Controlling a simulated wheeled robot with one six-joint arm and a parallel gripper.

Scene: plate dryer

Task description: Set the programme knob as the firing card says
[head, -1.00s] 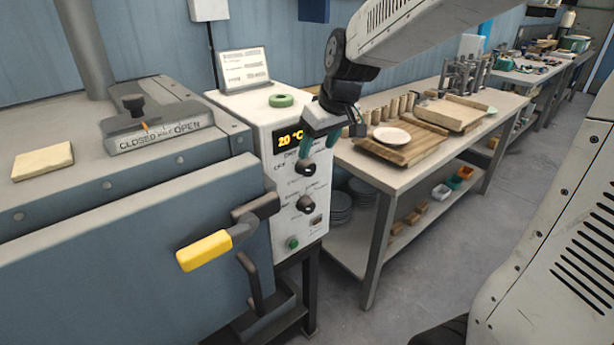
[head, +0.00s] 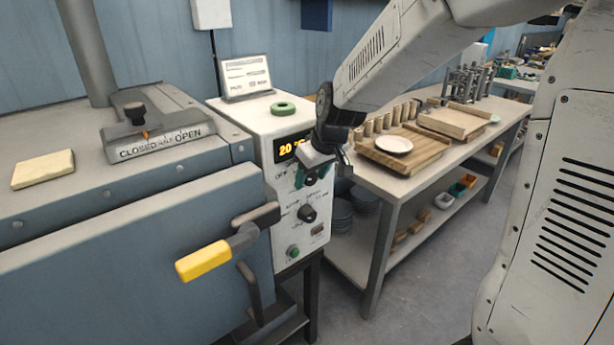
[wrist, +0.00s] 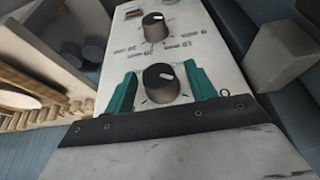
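The programme knob (wrist: 161,82) is a round black knob with a white pointer mark, on the white control panel. In the wrist view it sits between the two teal fingers of my gripper (wrist: 160,88). The fingers stand open on either side, with visible gaps to the knob. The white mark points to the right in that view. In the head view my gripper (head: 312,179) is at the upper knob and hides much of it and its labels. The firing card (head: 246,78) stands tilted on top of the control box; its text is too small to read.
A second black knob with minute markings (head: 307,213) is below, and a green button (head: 293,251) lower still. The display (head: 291,148) shows 20 °C, partly covered. A yellow-handled lever (head: 204,255) juts out at the left. A workbench (head: 385,184) stands right of the box.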

